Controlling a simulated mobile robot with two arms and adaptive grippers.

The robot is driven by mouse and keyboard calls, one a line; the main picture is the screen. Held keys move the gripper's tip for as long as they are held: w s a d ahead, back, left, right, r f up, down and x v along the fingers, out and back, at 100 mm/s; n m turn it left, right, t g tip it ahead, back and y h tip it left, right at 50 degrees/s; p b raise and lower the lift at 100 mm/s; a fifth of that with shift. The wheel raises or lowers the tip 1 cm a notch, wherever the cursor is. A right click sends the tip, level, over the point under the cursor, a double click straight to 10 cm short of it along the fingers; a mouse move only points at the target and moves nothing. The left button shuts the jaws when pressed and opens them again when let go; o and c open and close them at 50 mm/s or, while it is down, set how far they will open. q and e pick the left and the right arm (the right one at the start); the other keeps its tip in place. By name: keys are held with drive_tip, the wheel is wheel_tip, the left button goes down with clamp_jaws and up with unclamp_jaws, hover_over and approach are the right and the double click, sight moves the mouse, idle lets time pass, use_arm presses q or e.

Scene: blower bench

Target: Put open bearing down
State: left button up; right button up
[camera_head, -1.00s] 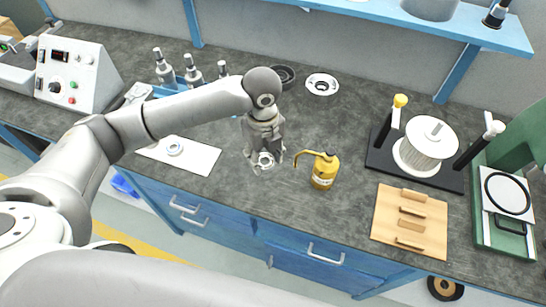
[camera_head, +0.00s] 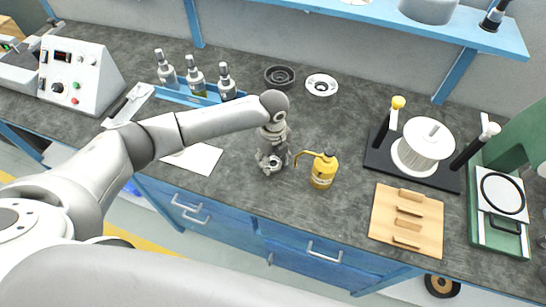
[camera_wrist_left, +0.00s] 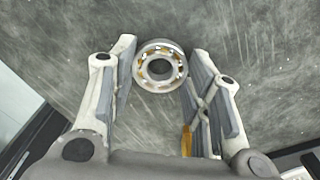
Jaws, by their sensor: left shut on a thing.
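The open bearing (camera_wrist_left: 160,66), a metal ring with balls and an amber cage, sits between the fingertips of my left gripper (camera_wrist_left: 160,70) in the left wrist view. The fingers are shut on its two sides. In the head view the bearing (camera_head: 273,164) shows at the tips of my left gripper (camera_head: 272,162), low over the dark bench top (camera_head: 235,205). The exact gap below it is hard to tell. My right gripper is not in view.
A yellow oil can (camera_head: 322,172) stands close to the right of my left gripper. A white sheet (camera_head: 200,158) lies to its left, partly behind my arm. A wooden board (camera_head: 408,220) and spool stand (camera_head: 422,150) are farther right. Bench in front is clear.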

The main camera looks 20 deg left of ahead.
use_arm(q)
drive_tip(key=shift+f, duration=0.15)
drive_tip(key=o, duration=1)
drive_tip(key=shift+r, duration=0.25)
wheel_tip(320, 180, up, 12)
drive_tip(key=b, duration=0.2)
drive_tip(key=shift+f, duration=0.1)
